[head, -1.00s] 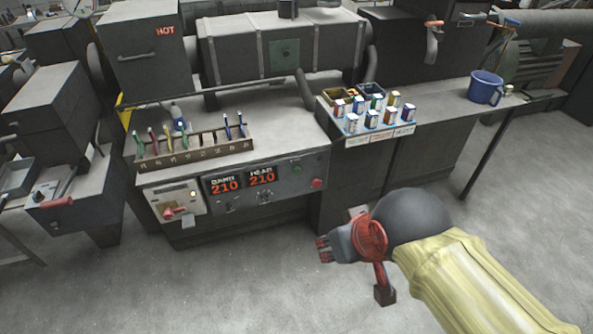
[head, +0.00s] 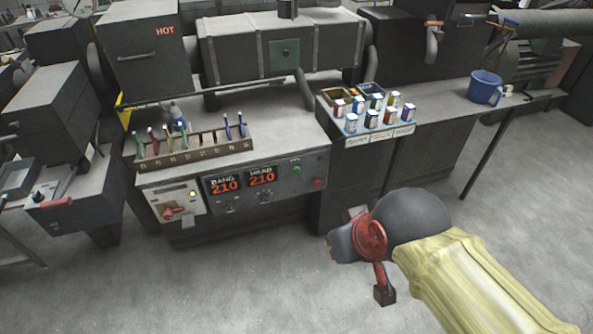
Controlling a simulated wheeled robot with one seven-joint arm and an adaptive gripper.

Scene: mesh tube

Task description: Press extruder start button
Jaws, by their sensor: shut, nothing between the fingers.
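The extruder's front panel (head: 275,195) is below the machine bed in the head view. A small green button (head: 296,169) sits on its upper right part. A red button (head: 317,183) is to the right of the green one and a little lower. I cannot read any label beside them. My gripper (head: 332,248) is shut and empty. It appears below and slightly right of both buttons, apart from the panel. Its fingers are small and partly hard to make out.
Two red displays (head: 243,181) reading 210 and a light switch plate with a red handle (head: 172,211) are on the panel. A tool rack (head: 195,152) stands on the bed above. Small boxes (head: 372,119) crowd the right counter. The grey floor (head: 270,285) in front is clear.

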